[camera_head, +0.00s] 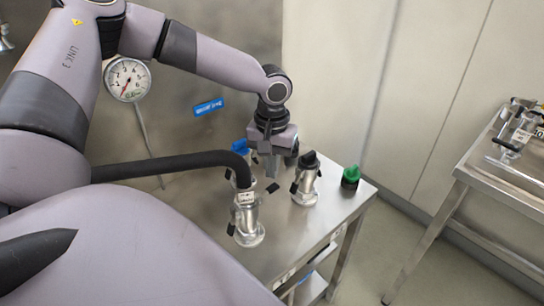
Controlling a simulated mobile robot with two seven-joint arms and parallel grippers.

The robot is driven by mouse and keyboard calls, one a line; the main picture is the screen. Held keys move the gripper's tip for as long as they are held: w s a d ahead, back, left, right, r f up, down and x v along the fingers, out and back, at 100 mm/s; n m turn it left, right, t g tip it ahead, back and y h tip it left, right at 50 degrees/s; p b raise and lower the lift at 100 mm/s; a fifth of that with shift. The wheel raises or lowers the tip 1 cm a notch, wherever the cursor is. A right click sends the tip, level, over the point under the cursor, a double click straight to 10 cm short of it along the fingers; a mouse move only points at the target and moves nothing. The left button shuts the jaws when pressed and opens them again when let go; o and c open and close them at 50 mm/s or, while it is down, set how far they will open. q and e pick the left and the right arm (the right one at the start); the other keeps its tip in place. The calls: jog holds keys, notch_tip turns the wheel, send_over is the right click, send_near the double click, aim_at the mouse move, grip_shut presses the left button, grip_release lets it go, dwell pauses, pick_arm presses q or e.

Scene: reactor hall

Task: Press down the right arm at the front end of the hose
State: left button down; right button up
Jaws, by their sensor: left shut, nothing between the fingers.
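The black hose (175,163) runs from the left and bends down at its front end into a silver coupling (247,212) standing on the metal table. A small black piece (272,188) shows to the right of the coupling, apparently its right arm sticking outward. Another black piece (231,229) sits low on the coupling's left side. My left gripper (269,174) points down just above and behind the right arm, with its fingers shut and empty. I cannot tell whether the fingertips touch the arm. My right gripper is not in view.
Behind the hose end stands a fitting with a blue cap (240,147), partly hidden. A black-capped fitting (306,182) stands close right of the gripper, and a green cap (350,177) sits near the table's right edge. A gauge (127,79) hangs on the back panel.

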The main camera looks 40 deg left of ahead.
aim_at(272, 187)
pick_arm(q)
jog(key=shift+f+b, duration=2.35)
jog(key=shift+f, duration=1.4)
jog(key=shift+s+f+b, duration=0.3)
jog(key=shift+f+b, duration=0.45)
jog(key=shift+f, duration=0.1)
jog(key=shift+r, duration=0.15)
jog(key=shift+w+r, duration=0.55)
jog(key=shift+w, duration=0.1)
notch_tip(272, 187, up, 6)
jog(key=p, duration=0.5)
jog(key=shift+r, duration=0.1)
jog(key=shift+d, duration=0.15)
